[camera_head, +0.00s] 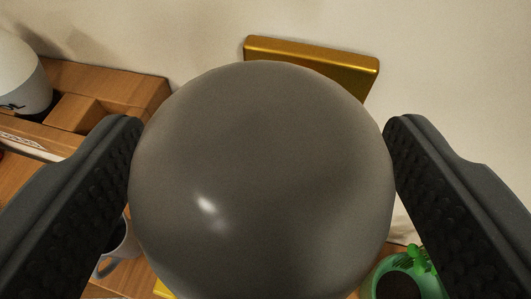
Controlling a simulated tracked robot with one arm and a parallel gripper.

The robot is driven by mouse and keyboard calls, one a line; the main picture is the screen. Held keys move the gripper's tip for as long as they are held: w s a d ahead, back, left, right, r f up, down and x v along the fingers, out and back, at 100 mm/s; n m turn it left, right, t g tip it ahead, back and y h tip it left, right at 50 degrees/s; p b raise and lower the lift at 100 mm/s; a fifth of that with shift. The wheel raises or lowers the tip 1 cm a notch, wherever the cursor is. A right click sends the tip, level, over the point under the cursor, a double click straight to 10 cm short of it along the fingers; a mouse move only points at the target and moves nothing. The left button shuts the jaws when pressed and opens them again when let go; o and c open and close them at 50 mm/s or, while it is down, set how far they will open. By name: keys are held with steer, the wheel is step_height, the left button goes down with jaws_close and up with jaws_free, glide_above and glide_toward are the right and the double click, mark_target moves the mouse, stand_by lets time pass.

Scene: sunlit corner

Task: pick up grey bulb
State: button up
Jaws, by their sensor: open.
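The grey bulb (262,175) is a large, smooth, shiny round shape that fills the middle of the view. My gripper (262,130) is open, with one dark ridged finger on each side of the bulb. The left finger's tip is beside the bulb's left edge and the right finger's tip is beside its right edge. Both tips look very close to it; I cannot tell whether they touch. The bulb's lower end is cut off by the bottom of the view, and what supports it is hidden.
A gold box-like object (312,62) is behind the bulb by the pale wall (440,70). A wooden box (110,85) and a white rounded object (20,75) are at left. A mug (118,250) is at lower left, and a green pot (408,268) is at lower right.

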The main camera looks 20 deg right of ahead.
steer(key=c, duration=1)
steer(key=shift+r, duration=0.15)
steer(key=shift+c, duration=0.2)
